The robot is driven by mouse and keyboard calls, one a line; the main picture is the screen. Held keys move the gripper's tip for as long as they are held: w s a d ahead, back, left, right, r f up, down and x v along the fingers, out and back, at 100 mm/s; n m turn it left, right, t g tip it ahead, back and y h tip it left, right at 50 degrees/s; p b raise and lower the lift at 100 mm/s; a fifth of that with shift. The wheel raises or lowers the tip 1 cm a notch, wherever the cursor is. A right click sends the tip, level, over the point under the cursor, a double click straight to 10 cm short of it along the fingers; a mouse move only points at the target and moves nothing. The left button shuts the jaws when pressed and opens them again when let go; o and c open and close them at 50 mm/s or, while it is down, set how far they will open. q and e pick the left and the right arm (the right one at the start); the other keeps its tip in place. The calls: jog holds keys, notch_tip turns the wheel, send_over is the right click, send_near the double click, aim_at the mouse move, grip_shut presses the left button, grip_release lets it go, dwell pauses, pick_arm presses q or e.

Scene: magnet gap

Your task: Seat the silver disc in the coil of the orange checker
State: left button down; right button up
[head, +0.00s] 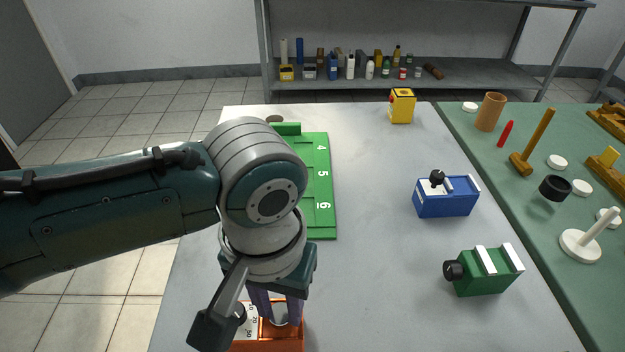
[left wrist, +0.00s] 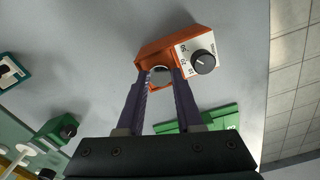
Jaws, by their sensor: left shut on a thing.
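The orange checker (head: 291,340) stands at the near edge of the head view, partly cut off and partly behind my left arm. It has a white scale panel with a black knob, clear in the left wrist view (left wrist: 203,62). My left gripper (head: 278,316) points down at it, purple fingers shut on the silver disc (left wrist: 160,73). In the left wrist view the disc shows between the fingertips, right at the checker's orange body. I cannot tell whether it sits inside the coil or just above it. My right gripper is out of view.
A green numbered board (head: 321,190) lies partly behind my arm. A blue box (head: 445,202), a green box (head: 485,278) and a yellow box (head: 402,107) stand on the grey table. A green mat with tools (head: 490,160) lies at the right. The table's middle is clear.

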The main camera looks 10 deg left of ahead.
pick_arm(q)
jog(key=shift+f, duration=0.2)
dwell(0.7)
jog(key=shift+c, duration=2.4)
grip_release()
jog(key=c, duration=0.5)
notch_tip(320, 180, up, 5)
jog(key=p, duration=0.5)
jog(key=shift+f, duration=0.2)
jog(key=shift+o, duration=0.2)
